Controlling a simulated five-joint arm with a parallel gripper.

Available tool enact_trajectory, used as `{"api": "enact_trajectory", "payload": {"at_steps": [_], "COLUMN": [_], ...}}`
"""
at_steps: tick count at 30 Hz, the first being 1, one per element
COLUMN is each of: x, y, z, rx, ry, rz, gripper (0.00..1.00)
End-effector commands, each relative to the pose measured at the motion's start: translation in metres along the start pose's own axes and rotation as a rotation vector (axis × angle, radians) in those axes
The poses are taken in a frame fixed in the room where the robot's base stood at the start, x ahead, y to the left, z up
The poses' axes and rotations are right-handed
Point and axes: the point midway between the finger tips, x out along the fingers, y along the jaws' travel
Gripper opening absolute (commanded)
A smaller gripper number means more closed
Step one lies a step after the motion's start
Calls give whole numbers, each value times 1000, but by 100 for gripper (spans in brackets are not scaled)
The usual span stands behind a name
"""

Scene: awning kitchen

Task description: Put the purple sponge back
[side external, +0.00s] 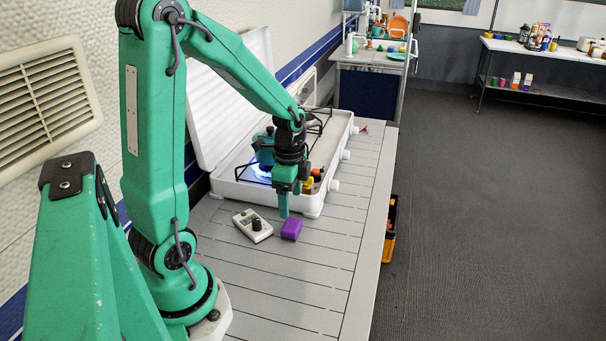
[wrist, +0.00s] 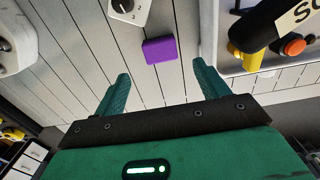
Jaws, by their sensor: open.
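The purple sponge (side external: 291,229) is a small block lying on the slatted grey table, in front of the stove. It also shows in the wrist view (wrist: 160,50), beyond the fingertips and roughly between their lines. My gripper (side external: 284,208) points down close beside the sponge in the side view. In the wrist view my gripper (wrist: 160,82) has its two green fingers wide apart with nothing between them. The sponge appears apart from both fingers, though the exact height of the fingertips above the table is hard to tell.
A white box with a black knob (side external: 253,225) lies left of the sponge. The white camp stove (side external: 314,200) with a lit blue flame stands behind. A black-and-yellow item (wrist: 248,58) and an orange button-like part (wrist: 293,46) are near the stove edge. The table's front (side external: 300,290) is clear.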

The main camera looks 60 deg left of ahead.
Motion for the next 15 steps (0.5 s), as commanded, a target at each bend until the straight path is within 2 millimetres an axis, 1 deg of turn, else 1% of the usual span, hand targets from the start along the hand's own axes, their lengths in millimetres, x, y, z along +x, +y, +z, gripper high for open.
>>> {"api": "enact_trajectory", "payload": {"at_steps": [1,6,10,15], "x": [-8,-27,-35,-38], "y": [-1,0,0,0], "z": [0,0,0,0], "rx": [0,0,0,0], "ry": [2,1,1,0], "rz": [-5,-2,-2,0], "gripper": [74,74,74,74]}}
